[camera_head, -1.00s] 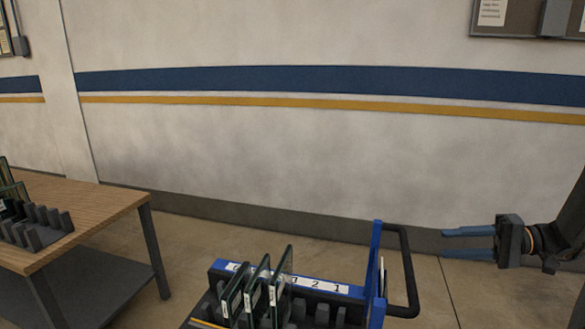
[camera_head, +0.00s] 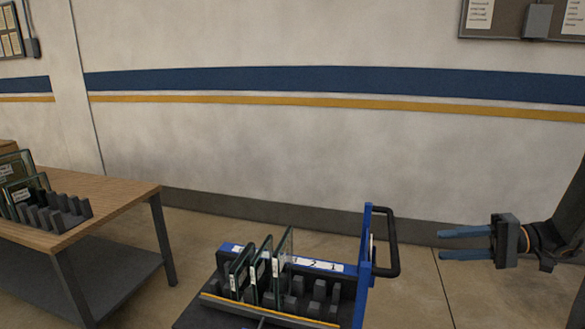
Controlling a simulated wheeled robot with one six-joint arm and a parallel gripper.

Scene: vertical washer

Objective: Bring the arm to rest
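My gripper (camera_head: 466,243) is at the right of the picture, pointing left. Its two blue fingers are apart with nothing visible between them, so it is open and empty. My dark arm comes in from the right edge behind it. The gripper hangs in free air, to the right of the blue cart's handle, and touches nothing that I can see.
A blue cart (camera_head: 364,268) with a black handle (camera_head: 394,243) stands at bottom centre. Several glass plates (camera_head: 263,271) stand upright in its slotted rack. A wooden table (camera_head: 118,192) at left bears another slotted rack (camera_head: 52,212) with plates. A wall is behind; floor shows between.

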